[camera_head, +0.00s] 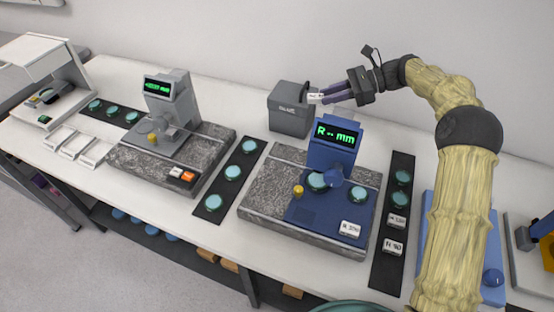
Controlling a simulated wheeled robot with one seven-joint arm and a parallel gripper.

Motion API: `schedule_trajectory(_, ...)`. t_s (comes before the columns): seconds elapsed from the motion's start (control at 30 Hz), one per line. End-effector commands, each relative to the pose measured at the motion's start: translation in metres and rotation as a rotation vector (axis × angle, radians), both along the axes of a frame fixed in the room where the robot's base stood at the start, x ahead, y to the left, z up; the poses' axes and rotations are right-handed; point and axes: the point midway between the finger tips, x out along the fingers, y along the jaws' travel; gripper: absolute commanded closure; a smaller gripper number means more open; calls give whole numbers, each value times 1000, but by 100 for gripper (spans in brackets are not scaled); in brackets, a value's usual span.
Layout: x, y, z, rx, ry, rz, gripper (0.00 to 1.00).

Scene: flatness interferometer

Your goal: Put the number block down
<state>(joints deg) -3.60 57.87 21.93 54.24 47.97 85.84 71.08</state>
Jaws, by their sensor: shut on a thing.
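My gripper (338,94) is shut on a small white number block (315,98). It holds the block at the front top of a grey box (290,112) with lettering on its face, behind the blue instrument; I cannot tell whether block and box touch. The block's marking is too small to read. Other white number blocks stand in view: one on the blue instrument's base (350,229), and two on the black strip at right, the nearer marked N 90 (393,247) and another behind it (396,221).
The blue instrument (332,150) shows "R-- mm" and sits on a granite slab (262,197). A grey instrument (172,105) stands at left on another slab. My arm spans the right side. White table (225,95) is bare behind.

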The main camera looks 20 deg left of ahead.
Motion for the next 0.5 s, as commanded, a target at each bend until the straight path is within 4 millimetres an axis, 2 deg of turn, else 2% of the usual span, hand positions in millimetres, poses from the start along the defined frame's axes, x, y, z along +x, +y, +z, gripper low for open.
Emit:
schedule_trajectory(0.33,0,0,-1,0,0,0,97)
schedule_trajectory(0.5,0,0,-18,-1,4,1,97)
